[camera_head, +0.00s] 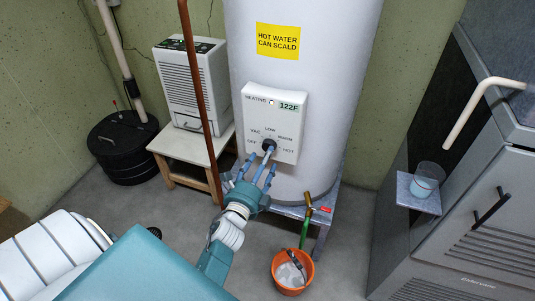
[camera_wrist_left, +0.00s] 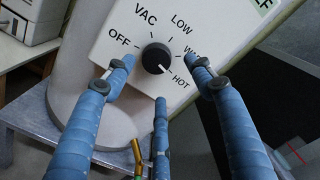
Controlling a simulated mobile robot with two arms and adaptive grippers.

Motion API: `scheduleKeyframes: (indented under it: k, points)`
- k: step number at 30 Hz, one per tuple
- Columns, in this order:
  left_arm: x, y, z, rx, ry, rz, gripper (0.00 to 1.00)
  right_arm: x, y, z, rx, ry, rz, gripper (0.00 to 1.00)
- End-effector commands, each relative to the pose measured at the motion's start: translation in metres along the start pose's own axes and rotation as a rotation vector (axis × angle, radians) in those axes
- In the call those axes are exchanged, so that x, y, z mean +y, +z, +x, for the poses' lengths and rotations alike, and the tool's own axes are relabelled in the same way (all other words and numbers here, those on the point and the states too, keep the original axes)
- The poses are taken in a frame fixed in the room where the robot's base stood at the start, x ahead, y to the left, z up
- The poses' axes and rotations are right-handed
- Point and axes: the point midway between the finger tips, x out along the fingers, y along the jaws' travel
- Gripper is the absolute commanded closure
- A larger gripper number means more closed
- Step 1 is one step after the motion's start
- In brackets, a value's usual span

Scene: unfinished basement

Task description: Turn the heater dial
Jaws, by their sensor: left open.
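The heater dial (camera_head: 269,145) is a small black knob on the white control panel (camera_head: 256,115) of the tall white water heater. In the left wrist view the dial (camera_wrist_left: 156,57) sits among the labels OFF, VAC, LOW, a partly covered one, and HOT; a pale mark on its lower right side seems to face HOT. The display reads 122F. My left gripper (camera_head: 258,170) is open in front of the panel. Its three blue fingers (camera_wrist_left: 160,80) spread left, right and below the dial, with gaps around it; I see no clear contact. My right gripper is not in view.
A copper pipe (camera_head: 199,100) runs just left of my left gripper. An orange bucket (camera_head: 293,268) stands below the drain valve. A dehumidifier (camera_head: 190,85) sits on a small table at left. A grey furnace (camera_head: 470,215) with a small shelf stands at right.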

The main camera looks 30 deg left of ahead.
Motion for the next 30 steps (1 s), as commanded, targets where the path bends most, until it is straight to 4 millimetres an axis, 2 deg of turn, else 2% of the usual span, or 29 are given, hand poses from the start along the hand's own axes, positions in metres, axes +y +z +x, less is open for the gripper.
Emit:
scheduleKeyframes:
  k: [3,7,24,26,28,30]
  points:
    - [0.0,-0.001,-0.019,0.001,0.001,0.0,0.46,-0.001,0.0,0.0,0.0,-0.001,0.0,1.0]
    - [-0.001,-0.002,-0.029,0.002,-0.001,0.0,0.46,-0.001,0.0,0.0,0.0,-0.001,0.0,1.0]
    - [-0.001,-0.002,-0.032,0.002,-0.001,0.0,0.46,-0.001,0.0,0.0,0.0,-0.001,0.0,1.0]
    - [0.004,-0.006,-0.032,0.008,0.008,-0.016,0.46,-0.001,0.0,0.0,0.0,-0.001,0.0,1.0]
    - [0.019,-0.016,-0.034,0.025,0.038,-0.063,0.46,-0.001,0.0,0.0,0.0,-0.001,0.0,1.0]
    - [0.045,-0.036,-0.038,0.053,0.094,-0.151,0.46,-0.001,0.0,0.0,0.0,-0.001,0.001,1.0]
